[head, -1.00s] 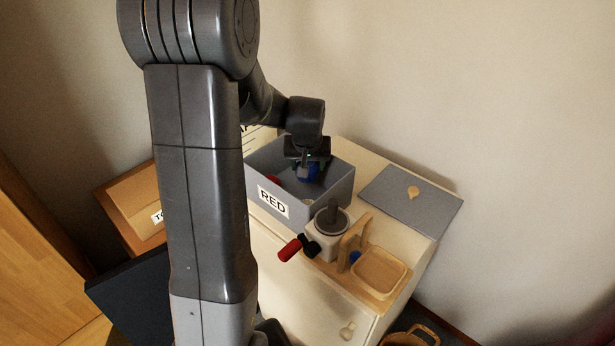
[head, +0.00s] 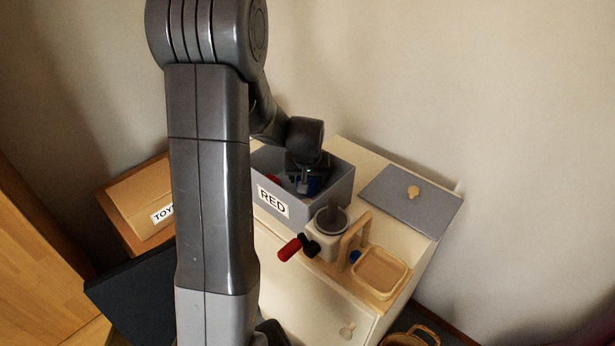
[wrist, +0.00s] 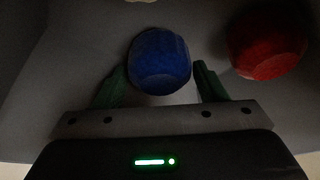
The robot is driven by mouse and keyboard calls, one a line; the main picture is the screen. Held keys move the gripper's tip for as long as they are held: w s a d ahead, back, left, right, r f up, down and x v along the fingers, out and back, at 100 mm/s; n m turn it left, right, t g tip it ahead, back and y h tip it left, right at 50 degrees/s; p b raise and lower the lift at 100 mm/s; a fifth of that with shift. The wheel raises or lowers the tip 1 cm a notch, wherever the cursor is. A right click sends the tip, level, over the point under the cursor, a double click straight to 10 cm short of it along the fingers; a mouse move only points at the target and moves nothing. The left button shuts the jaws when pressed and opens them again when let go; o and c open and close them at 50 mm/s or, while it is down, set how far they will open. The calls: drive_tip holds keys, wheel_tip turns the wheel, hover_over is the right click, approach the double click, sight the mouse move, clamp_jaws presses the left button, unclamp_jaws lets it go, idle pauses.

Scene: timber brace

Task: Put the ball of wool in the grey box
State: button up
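The grey box (head: 343,191) stands on the cabinet top with a label reading RED. My gripper (head: 309,186) is lowered inside it. In the wrist view, a blue ball (wrist: 160,61) lies between the two dark green fingers of my gripper (wrist: 161,75). A narrow gap shows at the right finger; the left finger is close to or touching the ball. The fingers look open around it. A red ball (wrist: 267,43) lies to the right. In the head view, the blue ball is partly hidden by my gripper. No yarn strands show, so I cannot tell which ball is wool.
A grinder (head: 322,242) with a red-handled crank stands in front of the box. A wooden handle piece (head: 355,238) and wooden tray (head: 381,272) are beside it. A grey panel (head: 408,201) with a knob lies right. A cardboard box (head: 140,205) sits left.

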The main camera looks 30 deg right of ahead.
drive_tip(key=shift+r, duration=0.1)
drive_tip(key=shift+r, duration=0.25)
drive_tip(key=v, duration=1.1)
drive_tip(key=shift+s+r, duration=0.15)
drive_tip(key=shift+r, duration=0.15)
drive_tip(key=shift+a, duration=0.1)
idle(0.4)
